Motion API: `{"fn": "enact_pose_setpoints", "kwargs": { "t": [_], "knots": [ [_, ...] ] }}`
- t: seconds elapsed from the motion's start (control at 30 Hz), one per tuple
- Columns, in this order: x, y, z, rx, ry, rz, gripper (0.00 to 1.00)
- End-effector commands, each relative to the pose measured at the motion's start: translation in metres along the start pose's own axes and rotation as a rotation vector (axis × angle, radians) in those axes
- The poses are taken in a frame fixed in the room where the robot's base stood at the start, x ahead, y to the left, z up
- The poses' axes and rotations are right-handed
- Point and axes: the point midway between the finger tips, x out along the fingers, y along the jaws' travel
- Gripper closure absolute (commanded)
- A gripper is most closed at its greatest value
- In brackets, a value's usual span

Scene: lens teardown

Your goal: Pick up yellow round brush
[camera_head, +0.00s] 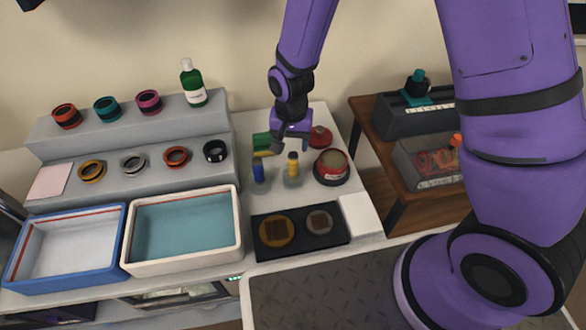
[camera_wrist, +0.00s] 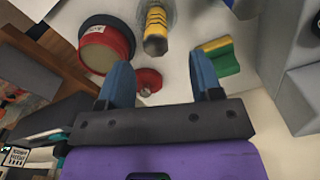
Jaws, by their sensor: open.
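The yellow round brush (camera_head: 293,163) stands upright in a small clear holder on the white counter, right of a blue brush (camera_head: 258,170). In the wrist view the yellow brush (camera_wrist: 157,30) shows dark bands and lies at the top, beyond the fingertips. My gripper (camera_head: 291,144) is open and empty, above and behind the brush in the head view. In the wrist view its two blue fingers (camera_wrist: 162,75) are spread wide, with nothing between them but the counter and a small red knobbed lid (camera_wrist: 147,81). The brush's lower end is hard to make out.
A red round tin (camera_head: 331,180) stands close right of the brush. A green and yellow sponge (camera_wrist: 217,60) lies near it on the other side. A black tray (camera_head: 300,250) with two round parts lies in front. A grey stepped shelf (camera_head: 205,150) with rings rises at left.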

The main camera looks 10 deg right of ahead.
Motion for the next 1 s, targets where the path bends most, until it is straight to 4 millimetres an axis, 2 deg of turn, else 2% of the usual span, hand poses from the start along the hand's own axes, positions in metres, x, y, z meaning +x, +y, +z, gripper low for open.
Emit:
{"fn": "enact_pose_setpoints", "kwargs": {
  "t": [0.1,0.33,0.6,0.7,1.0],
  "knots": [
    [0.013,0.000,0.000,-0.001,-0.001,0.001,0.41],
    [0.026,0.001,0.001,-0.001,-0.001,0.001,0.41],
    [0.060,0.004,0.003,-0.001,-0.002,0.002,0.41],
    [0.068,0.004,0.003,-0.001,-0.001,0.000,0.41],
    [0.071,0.004,0.003,-0.001,0.001,-0.001,0.41]
  ]
}}
